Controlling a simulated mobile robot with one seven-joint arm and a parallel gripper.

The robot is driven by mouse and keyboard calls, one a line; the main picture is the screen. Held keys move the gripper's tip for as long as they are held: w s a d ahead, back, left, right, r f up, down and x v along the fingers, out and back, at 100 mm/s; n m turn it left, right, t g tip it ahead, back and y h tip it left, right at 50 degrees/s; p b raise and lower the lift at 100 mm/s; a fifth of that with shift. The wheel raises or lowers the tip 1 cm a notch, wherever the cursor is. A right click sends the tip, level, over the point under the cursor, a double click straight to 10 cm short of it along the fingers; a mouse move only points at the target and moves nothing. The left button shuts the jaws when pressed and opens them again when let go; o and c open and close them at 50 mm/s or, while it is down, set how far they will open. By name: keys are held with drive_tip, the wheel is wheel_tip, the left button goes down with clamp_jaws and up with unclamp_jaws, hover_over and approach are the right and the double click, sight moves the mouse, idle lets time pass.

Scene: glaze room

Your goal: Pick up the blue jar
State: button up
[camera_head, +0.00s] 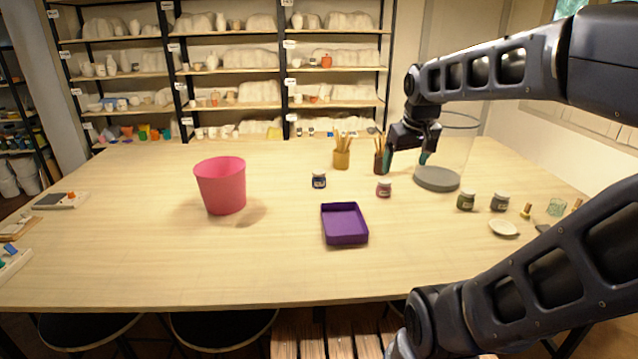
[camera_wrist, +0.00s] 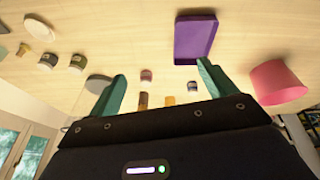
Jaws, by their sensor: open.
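The blue jar (camera_head: 319,180), small with a pale lid and a label, stands upright on the table left of the middle jars, between the pink bucket and the red jar. It also shows in the wrist view (camera_wrist: 192,87), small, near the tip of the right finger. My gripper (camera_head: 407,164) is open and empty, raised over the right back of the table, well to the right of the blue jar. Its two teal fingers (camera_wrist: 162,92) are spread apart in the wrist view.
A red jar (camera_head: 384,188), a purple tray (camera_head: 345,239), a pink bucket (camera_head: 221,187) and a brush pot (camera_head: 341,160) stand around the blue jar. A clear cylinder on a grey base (camera_head: 437,179) is beside my gripper. Dark jars (camera_head: 466,201) stand at right.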

drive_tip(key=w+a+r+n+g, duration=0.1)
drive_tip(key=w+a+n, duration=0.1)
drive_tip(key=w, duration=0.5)
drive_tip(key=w+a+r+n, duration=0.1)
drive_tip(key=w+n, duration=0.2)
drive_tip(key=w, duration=0.5)
drive_tip(key=n+g+h, duration=0.1)
drive_tip(key=n+g, duration=0.2)
drive_tip(key=n, duration=0.8)
hover_over(319, 171)
drive_tip(key=f, duration=1.3)
drive_tip(key=a+f, duration=0.1)
drive_tip(key=f, duration=0.5)
drive_tip(key=shift+s+f, duration=0.2)
drive_tip(key=shift+s, duration=0.2)
drive_tip(key=shift+w+a+f+n+h, duration=0.15)
drive_tip(key=shift+w+f+n+h, duration=0.15)
drive_tip(key=shift+f, duration=0.2)
drive_tip(key=f, duration=0.3)
drive_tip(key=d+f, duration=0.1)
drive_tip(key=f, duration=0.6)
drive_tip(key=shift+d+f, duration=0.25)
drive_tip(key=shift+c, duration=0.4)
drive_tip(key=c, duration=1.1)
